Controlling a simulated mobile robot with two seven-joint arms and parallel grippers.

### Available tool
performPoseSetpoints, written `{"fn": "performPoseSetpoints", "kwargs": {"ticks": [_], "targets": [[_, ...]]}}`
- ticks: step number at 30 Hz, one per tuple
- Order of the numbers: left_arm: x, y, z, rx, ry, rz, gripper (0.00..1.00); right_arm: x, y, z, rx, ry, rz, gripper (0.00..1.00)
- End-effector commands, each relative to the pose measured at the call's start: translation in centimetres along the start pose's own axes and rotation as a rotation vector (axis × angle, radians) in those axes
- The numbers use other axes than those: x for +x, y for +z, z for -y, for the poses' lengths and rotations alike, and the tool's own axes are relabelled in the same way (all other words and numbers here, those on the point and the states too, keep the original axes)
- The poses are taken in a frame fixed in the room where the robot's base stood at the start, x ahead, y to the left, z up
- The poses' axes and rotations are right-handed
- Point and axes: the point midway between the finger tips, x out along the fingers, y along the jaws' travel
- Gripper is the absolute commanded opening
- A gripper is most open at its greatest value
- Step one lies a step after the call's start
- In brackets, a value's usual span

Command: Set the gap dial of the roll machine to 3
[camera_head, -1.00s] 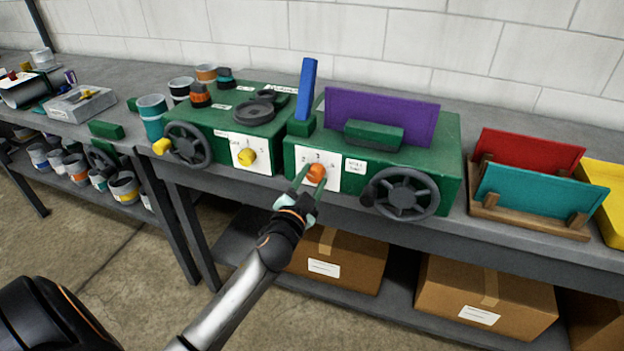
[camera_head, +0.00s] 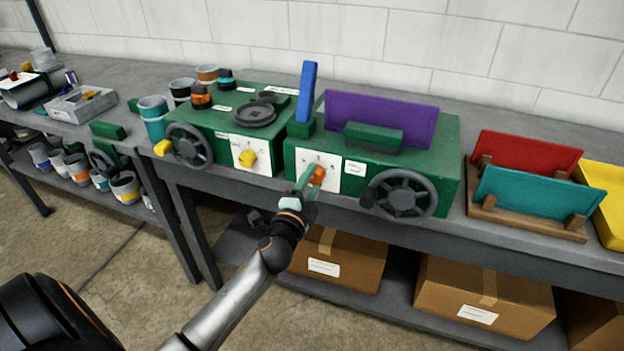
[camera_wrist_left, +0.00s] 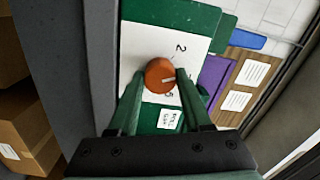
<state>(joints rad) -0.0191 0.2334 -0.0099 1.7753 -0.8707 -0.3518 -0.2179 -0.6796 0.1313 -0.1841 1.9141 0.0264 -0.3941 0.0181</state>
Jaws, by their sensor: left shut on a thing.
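The roll machine is the right green box (camera_head: 440,150), with a purple sheet (camera_head: 380,118) standing on top. The gap dial (camera_head: 319,174) is an orange knob on its white front plate (camera_head: 328,184). My left gripper (camera_head: 310,178) is shut on the dial, one finger on each side. In the left wrist view, the dial (camera_wrist_left: 160,75) sits between the fingertips, and its pale mark points right, toward the right finger. A 2 shows on the plate above; another figure lower right is partly covered. The figure at the mark is hidden. My right gripper is not in view.
A dark handwheel (camera_head: 402,193) projects right of the dial. Left stands another green machine (camera_head: 215,127) with a yellow knob (camera_head: 247,158). A wooden rack (camera_head: 520,218) holds red and teal sheets. Cardboard boxes (camera_head: 484,290) lie on the shelf below. The floor in front is clear.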

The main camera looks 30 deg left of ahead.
Motion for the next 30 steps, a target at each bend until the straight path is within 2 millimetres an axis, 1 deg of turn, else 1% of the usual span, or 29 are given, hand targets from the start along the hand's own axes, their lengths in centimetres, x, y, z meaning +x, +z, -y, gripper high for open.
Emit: {"fn": "performPoseSetpoints", "kwargs": {"ticks": [6,15,21,30], "targets": [[-0.01,-0.01,0.03,0.185,-0.002,-0.004,0.00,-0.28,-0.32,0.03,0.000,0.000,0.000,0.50],[-0.01,-0.01,0.05,0.359,-0.006,-0.008,0.00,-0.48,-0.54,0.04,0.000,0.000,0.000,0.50],[-0.01,-0.01,0.01,0.415,-0.006,-0.009,0.00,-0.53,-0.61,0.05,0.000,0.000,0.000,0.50],[-0.01,-0.01,-0.01,0.434,-0.007,-0.010,0.00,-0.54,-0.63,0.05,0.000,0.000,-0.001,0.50]]}}
